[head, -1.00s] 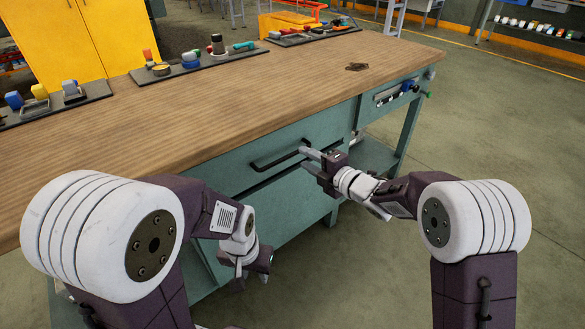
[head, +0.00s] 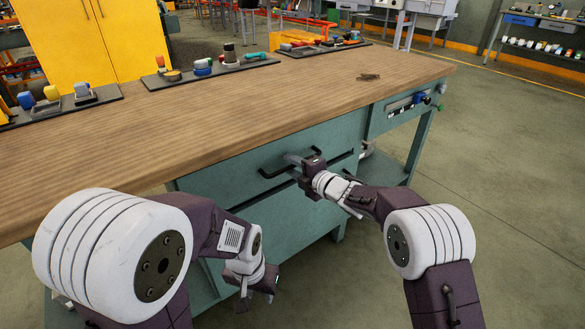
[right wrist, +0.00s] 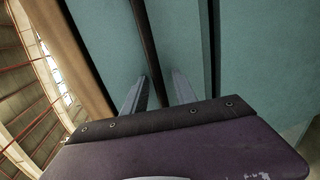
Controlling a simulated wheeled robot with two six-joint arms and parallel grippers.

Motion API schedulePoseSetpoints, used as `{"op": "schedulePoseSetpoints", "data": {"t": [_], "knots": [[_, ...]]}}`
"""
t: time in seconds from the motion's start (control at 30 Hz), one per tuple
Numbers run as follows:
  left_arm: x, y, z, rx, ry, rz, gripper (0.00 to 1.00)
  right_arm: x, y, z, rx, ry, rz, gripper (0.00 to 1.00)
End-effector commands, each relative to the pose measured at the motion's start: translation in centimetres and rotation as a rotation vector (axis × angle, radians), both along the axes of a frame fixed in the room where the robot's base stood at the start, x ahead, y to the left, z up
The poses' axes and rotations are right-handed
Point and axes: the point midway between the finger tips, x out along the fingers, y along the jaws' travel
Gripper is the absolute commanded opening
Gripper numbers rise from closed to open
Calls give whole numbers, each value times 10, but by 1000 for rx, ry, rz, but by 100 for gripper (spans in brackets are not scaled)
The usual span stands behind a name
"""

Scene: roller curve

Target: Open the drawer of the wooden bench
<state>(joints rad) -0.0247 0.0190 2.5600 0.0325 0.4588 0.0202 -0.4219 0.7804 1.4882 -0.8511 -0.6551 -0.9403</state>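The wooden bench (head: 200,125) has a wood top and a teal body. Its wide drawer (head: 230,180) looks flush with the body, with a dark bar handle (head: 270,172) across its front. My right gripper (head: 294,162) is at the middle of this handle. In the right wrist view, the handle (right wrist: 148,45) runs between the two fingers of my right gripper (right wrist: 158,90). The fingers are apart, with a small gap beside the bar. My left gripper (head: 257,290) hangs low before the bench front, its fingers apart and empty.
Trays with tools and small parts (head: 215,70) stand along the back of the bench top. A smaller unit (head: 405,103) with coloured knobs is at the bench's right end. A yellow cabinet (head: 85,35) stands behind. The floor to the right is open.

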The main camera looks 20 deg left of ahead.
Motion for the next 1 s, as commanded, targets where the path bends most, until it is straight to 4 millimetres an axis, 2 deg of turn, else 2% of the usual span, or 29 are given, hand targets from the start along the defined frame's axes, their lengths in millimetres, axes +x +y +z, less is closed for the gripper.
{"op": "schedulePoseSetpoints", "data": {"t": [0.2, 0.3, 0.33, 1.0], "knots": [[0, 0, 0, 0, 0, 0, 36, 0, 0, 0, 0, 0, 0, 33], [0, 0, 0, 0, 0, 0, 36, 0, 0, 0, 0, 0, 0, 6], [0, 0, 0, 0, 0, 0, 36, 0, 0, 0, 0, 0, 0, 0], [0, 0, 0, 0, 0, 0, 36, 0, 0, 0, -1, 1, 0, 0]]}}
